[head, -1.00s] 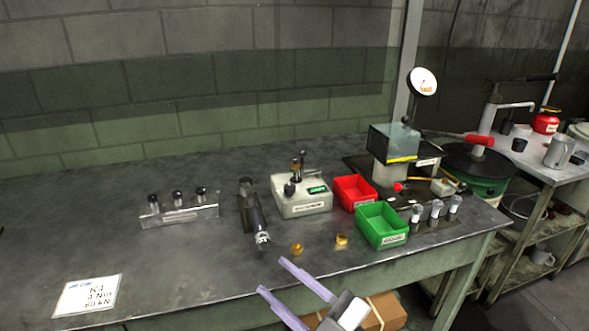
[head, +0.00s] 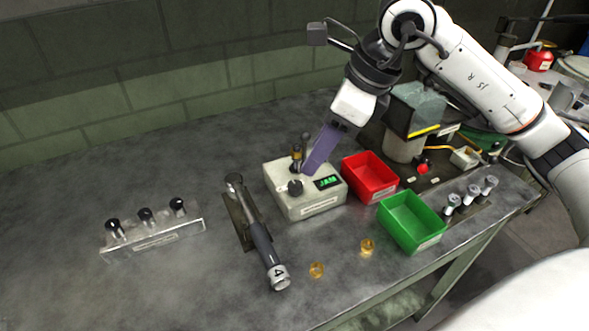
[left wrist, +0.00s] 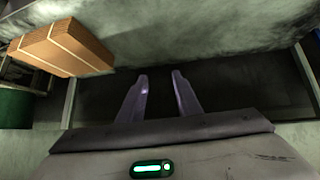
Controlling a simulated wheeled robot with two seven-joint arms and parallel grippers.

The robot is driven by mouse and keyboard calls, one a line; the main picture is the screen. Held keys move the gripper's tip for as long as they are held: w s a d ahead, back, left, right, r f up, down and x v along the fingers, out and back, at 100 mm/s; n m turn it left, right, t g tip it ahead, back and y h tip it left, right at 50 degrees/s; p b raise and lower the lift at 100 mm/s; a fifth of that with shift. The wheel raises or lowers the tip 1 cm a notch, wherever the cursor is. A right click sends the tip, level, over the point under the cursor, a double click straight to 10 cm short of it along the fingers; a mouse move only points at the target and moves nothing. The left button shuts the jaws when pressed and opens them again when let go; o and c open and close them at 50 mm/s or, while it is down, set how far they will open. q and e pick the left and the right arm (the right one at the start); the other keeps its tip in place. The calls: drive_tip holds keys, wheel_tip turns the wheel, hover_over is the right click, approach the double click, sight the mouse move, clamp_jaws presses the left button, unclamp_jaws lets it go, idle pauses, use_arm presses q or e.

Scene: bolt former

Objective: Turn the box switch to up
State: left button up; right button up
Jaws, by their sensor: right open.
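The pale box (head: 305,203) stands on the dark bench in the head view. Its top carries a black knob (head: 295,187), an upright brass-and-black part (head: 297,158) and a small lit green display (head: 327,182). Which of these is the switch, and which way it is set, I cannot tell for certain. My right gripper (head: 312,165) is open, its purple fingers reaching down at the box top behind the knob and beside the display. Contact is unclear. My left gripper (left wrist: 160,77) shows only in the left wrist view, open and empty, away from the box.
A red bin (head: 370,178) and a green bin (head: 412,222) stand right of the box. A dark cylindrical tool (head: 258,235) lies to its left, near a clear rack (head: 153,236). Two brass rings (head: 316,270) lie in front. A cardboard box (left wrist: 62,48) shows in the left wrist view.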

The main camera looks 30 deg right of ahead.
sight(296, 184)
drive_tip(key=x, duration=0.7)
drive_tip(key=shift+a+f, duration=0.15)
drive_tip(key=shift+f, duration=0.05)
drive_tip(key=shift+w+a+f+p, duration=0.2)
drive_tip(key=shift+f+p, duration=0.1)
drive_tip(key=shift+f, duration=0.3)
drive_tip(key=c, duration=1.1)
drive_tip(key=shift+o, duration=0.2)
